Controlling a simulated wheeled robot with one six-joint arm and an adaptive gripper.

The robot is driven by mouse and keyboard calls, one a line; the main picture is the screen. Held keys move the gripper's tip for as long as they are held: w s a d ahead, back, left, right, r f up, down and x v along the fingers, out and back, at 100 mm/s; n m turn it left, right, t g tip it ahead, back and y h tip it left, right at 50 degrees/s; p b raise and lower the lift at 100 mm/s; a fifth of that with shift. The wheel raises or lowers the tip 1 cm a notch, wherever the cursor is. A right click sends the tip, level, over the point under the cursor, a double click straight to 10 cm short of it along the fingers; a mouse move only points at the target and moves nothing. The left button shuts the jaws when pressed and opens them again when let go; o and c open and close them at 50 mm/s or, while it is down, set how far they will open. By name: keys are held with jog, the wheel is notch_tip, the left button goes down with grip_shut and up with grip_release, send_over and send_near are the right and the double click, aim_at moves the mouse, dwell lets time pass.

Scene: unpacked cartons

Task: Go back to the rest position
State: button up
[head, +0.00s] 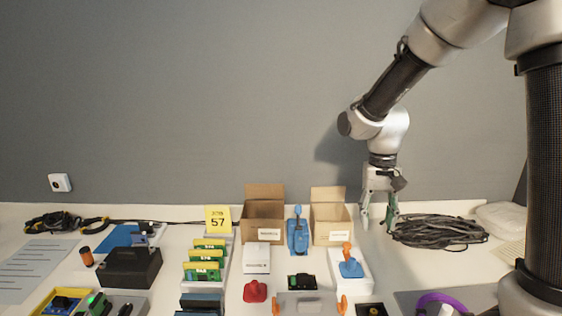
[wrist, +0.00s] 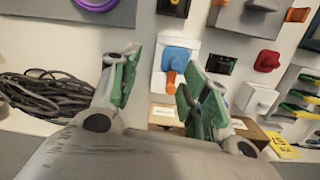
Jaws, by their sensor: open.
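My gripper (head: 377,217) hangs pointing down near the back of the table, right of the right-hand carton and left of the black cable coil. Its fingers are apart with nothing between them. In the wrist view my gripper (wrist: 158,85) shows two green-padded fingers spread open. Beyond them are a blue and orange piece (wrist: 176,62) on a white block and pale table surface. The open carton (head: 331,227) on the right stands beside my gripper, apart from it in the head view. Its base is partly hidden by my finger in the wrist view.
A black cable coil (head: 440,231) lies right of my gripper. Another open carton (head: 263,222), a blue device (head: 298,232) and a yellow sign (head: 218,219) stand along the back. Green boards, a black box (head: 131,267) and trays crowd the front. Space above the table is clear.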

jog(key=s+d+r+t, duration=0.2)
jog(key=s+d+r, duration=0.1)
jog(key=s, duration=0.3)
jog(key=s+d+r+n+t, duration=0.1)
jog(key=s+d+r, duration=0.3)
jog(key=s+r, duration=0.1)
jog(key=s+d+r+t, duration=0.2)
jog(key=s+d+r, duration=0.2)
jog(key=s, duration=0.3)
jog(key=shift+s+r+n+t, duration=0.3)
jog(key=shift+r, duration=0.1)
